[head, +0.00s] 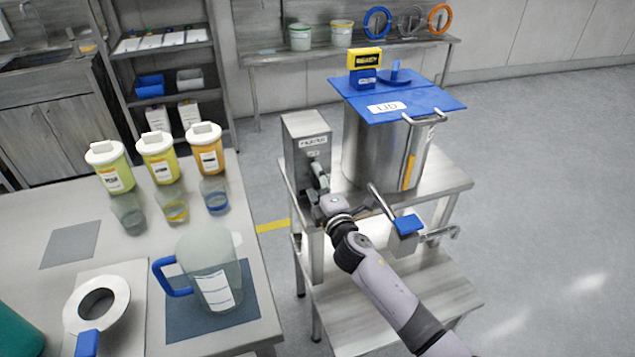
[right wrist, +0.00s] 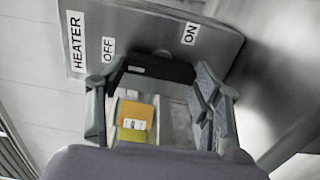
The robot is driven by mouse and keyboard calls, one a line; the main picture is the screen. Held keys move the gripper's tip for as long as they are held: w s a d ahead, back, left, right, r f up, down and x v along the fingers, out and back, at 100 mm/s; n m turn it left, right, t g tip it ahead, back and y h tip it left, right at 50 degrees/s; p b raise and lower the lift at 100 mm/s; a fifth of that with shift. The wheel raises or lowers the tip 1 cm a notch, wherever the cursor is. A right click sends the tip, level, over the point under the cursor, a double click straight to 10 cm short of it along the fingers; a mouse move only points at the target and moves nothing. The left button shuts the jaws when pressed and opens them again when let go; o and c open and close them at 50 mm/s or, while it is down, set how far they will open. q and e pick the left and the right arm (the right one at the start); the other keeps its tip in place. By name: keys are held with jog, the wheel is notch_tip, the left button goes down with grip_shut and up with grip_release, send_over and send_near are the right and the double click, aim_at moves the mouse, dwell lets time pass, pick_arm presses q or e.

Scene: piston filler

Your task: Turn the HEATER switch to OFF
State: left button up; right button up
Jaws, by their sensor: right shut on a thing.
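The HEATER box (head: 306,150) is a grey metal box at the left end of the steel stand, beside the tall pot. In the right wrist view its face (right wrist: 150,32) carries the labels HEATER, OFF on the left and ON on the right. The dark HEATER switch (right wrist: 158,70) lies between the fingers of my right gripper (right wrist: 160,82), which is shut on it. In the head view my right gripper (head: 318,178) is at the box's front and hides the switch. I cannot tell which label the switch points to. My left gripper is not in view.
The steel pot (head: 380,150) with a blue lid (head: 425,103) stands close right of the box. A blue-topped valve (head: 407,226) sits near my right forearm. The left table (head: 55,205) holds a jug (head: 212,262), cups and lidded containers. Open floor lies right.

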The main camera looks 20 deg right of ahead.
dwell(0.5)
jog(key=o, duration=1.2)
jog(key=shift+c, duration=0.2)
jog(key=shift+s, duration=0.1)
jog(key=s, duration=1.2)
jog(key=shift+d, duration=0.2)
